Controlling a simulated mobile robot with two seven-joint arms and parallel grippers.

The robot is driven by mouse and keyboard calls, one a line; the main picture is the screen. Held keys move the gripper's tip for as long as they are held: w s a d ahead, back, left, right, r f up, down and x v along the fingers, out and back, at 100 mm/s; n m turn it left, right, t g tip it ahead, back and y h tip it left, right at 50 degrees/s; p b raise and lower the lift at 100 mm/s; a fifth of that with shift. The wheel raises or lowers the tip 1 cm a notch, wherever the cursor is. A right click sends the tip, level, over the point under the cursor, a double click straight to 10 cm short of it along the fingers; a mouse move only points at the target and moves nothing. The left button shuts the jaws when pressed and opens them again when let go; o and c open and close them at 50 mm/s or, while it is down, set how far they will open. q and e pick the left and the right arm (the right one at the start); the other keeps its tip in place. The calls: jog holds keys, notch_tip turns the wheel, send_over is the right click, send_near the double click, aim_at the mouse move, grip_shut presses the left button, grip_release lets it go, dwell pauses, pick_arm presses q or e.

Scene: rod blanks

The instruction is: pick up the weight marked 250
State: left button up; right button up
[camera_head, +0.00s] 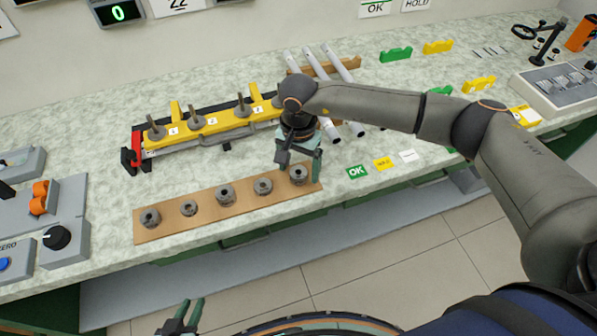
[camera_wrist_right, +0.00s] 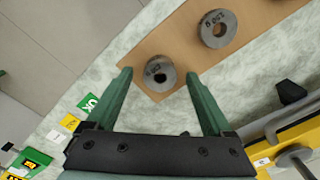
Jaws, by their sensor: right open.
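Several grey, ring-shaped weights with central holes stand in a row on a brown board (camera_head: 206,207). The rightmost weight (camera_head: 299,174) also shows in the right wrist view (camera_wrist_right: 160,73), where its partly legible marking looks like 250, seen upside down. My right gripper (camera_head: 299,163) is open just above it, with a fingertip on either side and gaps between. The neighbouring weight (camera_head: 263,186) shows in the wrist view (camera_wrist_right: 217,29) with a marking I cannot read surely. The markings of the other weights are too small to read. My left gripper (camera_head: 193,303) is open and empty, low in front of the bench.
A yellow rack (camera_head: 215,124) with numbered posts stands behind the board. White rods (camera_head: 342,64) lie to its right. OK and other small signs (camera_head: 357,171) lie right of the board. A grey control box (camera_head: 62,238) stands at the left.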

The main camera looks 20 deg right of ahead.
jog(key=shift+f, duration=0.2)
grip_shut()
dwell(0.6)
